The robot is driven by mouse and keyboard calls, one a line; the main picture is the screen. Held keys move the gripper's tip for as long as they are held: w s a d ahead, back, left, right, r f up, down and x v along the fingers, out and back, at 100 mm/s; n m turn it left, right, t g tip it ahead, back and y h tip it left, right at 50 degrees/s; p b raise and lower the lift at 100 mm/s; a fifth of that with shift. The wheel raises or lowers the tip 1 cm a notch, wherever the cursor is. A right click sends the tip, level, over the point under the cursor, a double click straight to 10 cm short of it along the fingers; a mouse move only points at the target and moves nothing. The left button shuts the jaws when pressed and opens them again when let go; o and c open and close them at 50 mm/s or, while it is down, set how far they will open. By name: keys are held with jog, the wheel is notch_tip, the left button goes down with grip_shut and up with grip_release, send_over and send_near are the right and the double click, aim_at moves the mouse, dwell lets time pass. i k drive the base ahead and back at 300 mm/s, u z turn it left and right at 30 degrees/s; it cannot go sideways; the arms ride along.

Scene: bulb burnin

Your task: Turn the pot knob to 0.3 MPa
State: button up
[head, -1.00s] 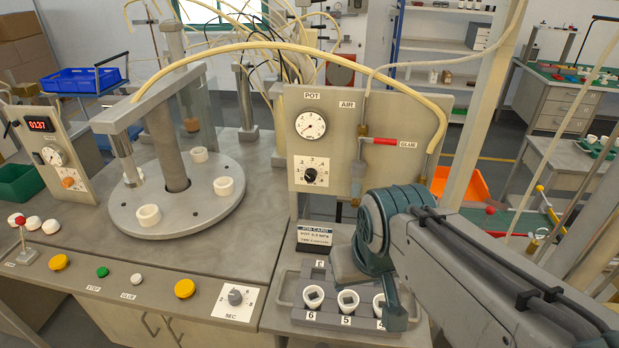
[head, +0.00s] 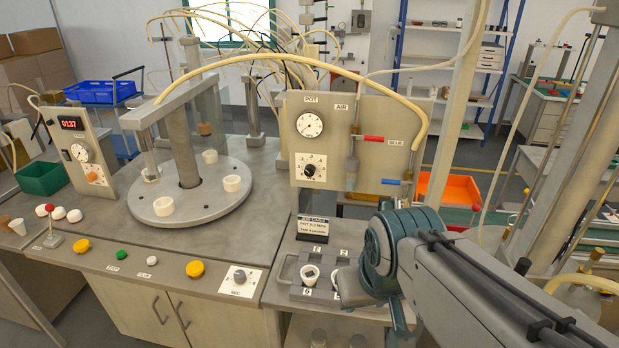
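The pot knob (head: 309,171) is a black knob on a white scale plate on the grey upright panel (head: 375,105). Its exact setting is too small to read. The round white pot gauge (head: 309,125) sits above it, under the POT label; its reading is not legible. The job card (head: 313,227) below the panel appears to read POT 0.3 MPA. My gripper (head: 400,322) is at lower right, in front of and below the panel, well apart from the knob. My wrist hides much of it, so its opening cannot be made out.
A numbered tray (head: 284,272) with white cups stands beneath the panel, partly behind my arm. Red (head: 373,138) and blue (head: 391,182) valve handles stick out right of the knob. A round turntable (head: 190,207) stands left. The space before the knob looks clear.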

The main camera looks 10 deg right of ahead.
aim_at(310, 170)
jog(key=z, duration=0.1)
jog(key=k, duration=1.05)
jog(key=u, duration=0.95)
jog(key=i, duration=1.65)
jog(key=z, duration=1.1)
jog(key=i, duration=0.4)
jog(key=z, duration=0.4)
